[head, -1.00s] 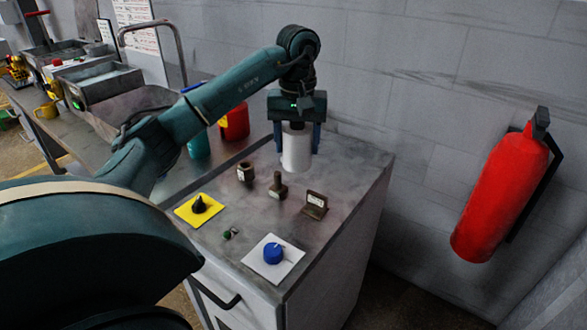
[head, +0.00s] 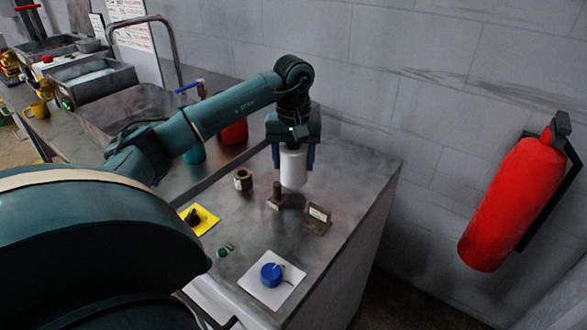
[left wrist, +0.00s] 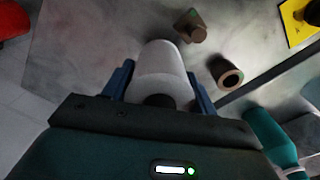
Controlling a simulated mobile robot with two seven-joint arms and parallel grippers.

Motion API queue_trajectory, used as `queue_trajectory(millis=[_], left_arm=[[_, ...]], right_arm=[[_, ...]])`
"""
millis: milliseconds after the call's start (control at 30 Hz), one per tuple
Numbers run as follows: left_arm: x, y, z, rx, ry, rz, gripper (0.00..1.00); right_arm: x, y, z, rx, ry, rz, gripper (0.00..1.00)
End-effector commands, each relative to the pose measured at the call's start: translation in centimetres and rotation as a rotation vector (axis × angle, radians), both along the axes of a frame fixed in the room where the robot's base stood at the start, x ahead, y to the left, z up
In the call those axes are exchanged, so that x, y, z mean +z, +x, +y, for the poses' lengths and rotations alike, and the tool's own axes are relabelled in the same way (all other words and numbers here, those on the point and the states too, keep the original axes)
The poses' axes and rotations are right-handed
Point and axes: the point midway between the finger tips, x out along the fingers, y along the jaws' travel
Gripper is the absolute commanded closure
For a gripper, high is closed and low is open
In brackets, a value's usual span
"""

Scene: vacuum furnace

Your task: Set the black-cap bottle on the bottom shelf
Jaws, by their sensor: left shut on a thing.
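The bottle (head: 293,170) is a white cylinder, held upright between the blue fingers of my left gripper (head: 293,158) over the grey counter. In the left wrist view the bottle (left wrist: 160,68) sits between both fingers of the gripper (left wrist: 160,82), and its black cap (left wrist: 160,101) faces the camera. I cannot tell whether its base is clear of the counter. My right gripper is not in view. I cannot make out a bottom shelf in these views.
On the counter (head: 345,180) near the bottle are a brown ring-shaped piece (head: 243,180), a brown post (head: 277,197) and a small bracket (head: 318,220). A blue knob (head: 271,274) and black knob (head: 193,215) are nearer. A red extinguisher (head: 512,205) hangs on the right wall.

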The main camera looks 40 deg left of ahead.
Motion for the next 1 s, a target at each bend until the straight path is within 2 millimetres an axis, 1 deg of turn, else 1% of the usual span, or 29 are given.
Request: queue_trajectory(millis=[100, 200, 433, 533, 567, 800, 1000], left_arm=[[-1.8, -0.1, 0.0, -0.001, -0.001, 0.003, 0.75], [-2.8, 0.0, 0.0, 0.000, 0.000, 0.001, 0.75], [-2.9, 0.0, 0.0, 0.000, 0.000, -0.001, 0.75], [-3.2, 0.0, 0.0, 0.000, 0.001, -0.001, 0.75], [-3.2, 0.0, 0.0, 0.000, 0.001, 0.001, 0.41], [-3.1, 0.0, 0.0, 0.000, 0.000, 0.001, 0.21], [-3.1, 0.0, 0.0, 0.000, 0.000, 0.001, 0.20]], right_arm=[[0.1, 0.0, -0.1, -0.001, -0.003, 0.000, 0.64], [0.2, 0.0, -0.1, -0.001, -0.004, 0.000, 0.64], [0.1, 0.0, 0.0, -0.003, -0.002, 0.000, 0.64], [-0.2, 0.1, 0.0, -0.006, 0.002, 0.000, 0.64], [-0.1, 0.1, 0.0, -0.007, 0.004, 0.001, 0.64], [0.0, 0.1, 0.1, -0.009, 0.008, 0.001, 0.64], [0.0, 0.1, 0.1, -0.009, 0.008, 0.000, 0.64]])
